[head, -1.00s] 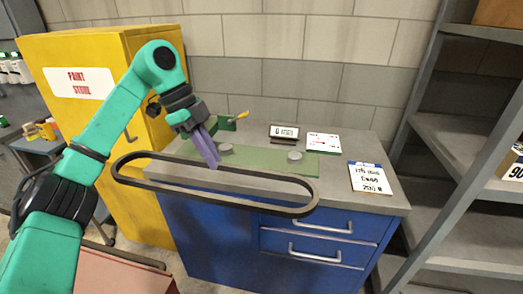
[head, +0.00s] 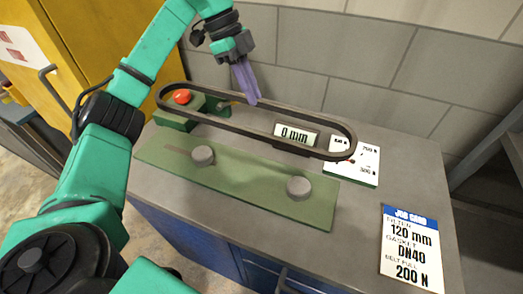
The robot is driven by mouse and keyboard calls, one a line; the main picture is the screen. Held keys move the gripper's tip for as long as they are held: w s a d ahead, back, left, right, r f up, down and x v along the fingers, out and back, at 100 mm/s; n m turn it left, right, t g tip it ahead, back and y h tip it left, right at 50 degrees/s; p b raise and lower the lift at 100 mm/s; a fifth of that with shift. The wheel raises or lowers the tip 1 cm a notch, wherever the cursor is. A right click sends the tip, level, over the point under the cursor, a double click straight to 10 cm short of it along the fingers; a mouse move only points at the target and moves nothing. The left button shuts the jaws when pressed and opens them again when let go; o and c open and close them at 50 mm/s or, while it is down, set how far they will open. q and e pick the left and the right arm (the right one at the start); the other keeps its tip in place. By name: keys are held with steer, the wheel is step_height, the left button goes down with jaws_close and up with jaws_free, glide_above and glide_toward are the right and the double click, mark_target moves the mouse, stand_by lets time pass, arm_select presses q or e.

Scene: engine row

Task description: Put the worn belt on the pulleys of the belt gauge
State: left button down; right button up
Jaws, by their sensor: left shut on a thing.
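The worn belt (head: 300,114) is a dark, long closed loop held in the air above the back part of the bench. My left gripper (head: 246,88) is shut on its far strand, fingers pointing down. The belt gauge is a green plate (head: 250,188) on the bench top with two grey round pulleys, the left one (head: 202,155) and the right one (head: 299,187). Both pulleys are bare. In the head view the loop appears beyond the pulleys and apart from them. My right gripper is not in view.
A display reading 0 mm (head: 295,134) and a green block with a red button (head: 182,97) stand behind the plate, partly crossed by the belt. A white card (head: 358,165) and a job card (head: 411,245) lie to the right. A yellow cabinet (head: 95,35) is at left.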

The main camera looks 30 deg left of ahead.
arm_select(q)
steer(key=b, duration=0.1)
glide_above(256, 163)
steer(key=a, duration=0.1)
step_height(256, 163, down, 7)
step_height(256, 163, down, 11)
steer(key=shift+a+f+p, duration=0.15)
steer(key=shift+p, duration=0.5)
steer(key=shift+f, duration=0.4)
steer(key=c, duration=0.9)
jaws_free()
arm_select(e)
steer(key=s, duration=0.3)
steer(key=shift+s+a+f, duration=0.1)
arm_select(q)
steer(key=shift+a, duration=0.1)
